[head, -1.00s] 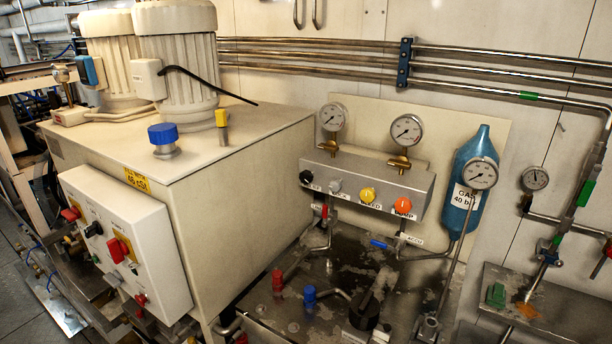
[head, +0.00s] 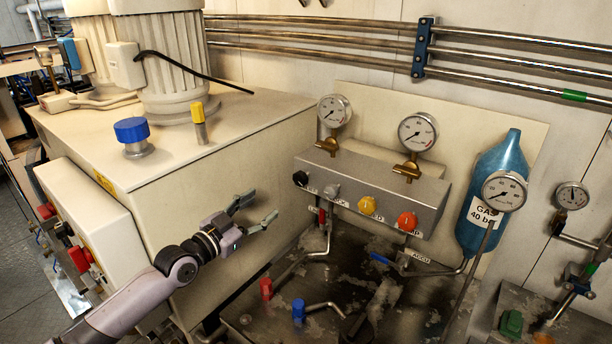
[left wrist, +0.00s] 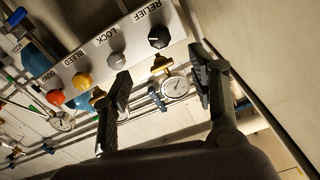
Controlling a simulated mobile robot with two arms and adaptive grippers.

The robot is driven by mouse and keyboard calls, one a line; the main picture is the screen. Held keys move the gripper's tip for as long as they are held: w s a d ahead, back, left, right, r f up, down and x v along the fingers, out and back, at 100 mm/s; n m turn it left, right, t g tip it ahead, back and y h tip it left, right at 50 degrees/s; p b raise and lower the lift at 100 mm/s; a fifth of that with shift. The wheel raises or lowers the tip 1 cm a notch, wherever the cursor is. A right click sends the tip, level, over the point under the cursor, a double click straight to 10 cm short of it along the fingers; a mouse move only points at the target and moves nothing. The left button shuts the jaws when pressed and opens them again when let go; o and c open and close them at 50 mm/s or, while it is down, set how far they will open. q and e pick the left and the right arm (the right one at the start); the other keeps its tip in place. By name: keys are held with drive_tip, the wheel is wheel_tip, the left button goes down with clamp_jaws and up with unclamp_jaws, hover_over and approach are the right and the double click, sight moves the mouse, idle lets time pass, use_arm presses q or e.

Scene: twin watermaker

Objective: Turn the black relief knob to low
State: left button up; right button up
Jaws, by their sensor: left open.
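The black relief knob (head: 300,178) is at the left end of the grey valve block (head: 425,212) in the head view. In the left wrist view the black knob (left wrist: 158,37) sits beside the RELIEF label, with a light mark on its face. My left gripper (head: 263,211) is open and empty, to the left of and lower than the knob in the head view, apart from it. In the left wrist view its two fingers (left wrist: 157,92) are spread, and the knob appears beyond them, between their directions. My right gripper is not in view.
A grey lock knob (head: 332,190), yellow bleed knob (head: 367,205) and orange knob (head: 407,221) follow along the block. Gauges (head: 334,111) stand above it. The white tank (head: 220,165) is close behind my left arm. Pipes and a blue gas bottle (head: 488,200) are at right.

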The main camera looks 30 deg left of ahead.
use_arm(q)
drive_tip(key=w, duration=0.1)
drive_tip(key=p, duration=0.2)
approach(298, 181)
drive_tip(key=w, duration=0.5)
drive_tip(key=shift+w+r, duration=0.1)
drive_tip(key=shift+w, duration=0.1)
drive_tip(key=w, duration=0.5)
drive_tip(key=shift+w+d+b, duration=0.25)
drive_tip(key=shift+d+b, duration=0.05)
drive_tip(key=shift+b, duration=0.05)
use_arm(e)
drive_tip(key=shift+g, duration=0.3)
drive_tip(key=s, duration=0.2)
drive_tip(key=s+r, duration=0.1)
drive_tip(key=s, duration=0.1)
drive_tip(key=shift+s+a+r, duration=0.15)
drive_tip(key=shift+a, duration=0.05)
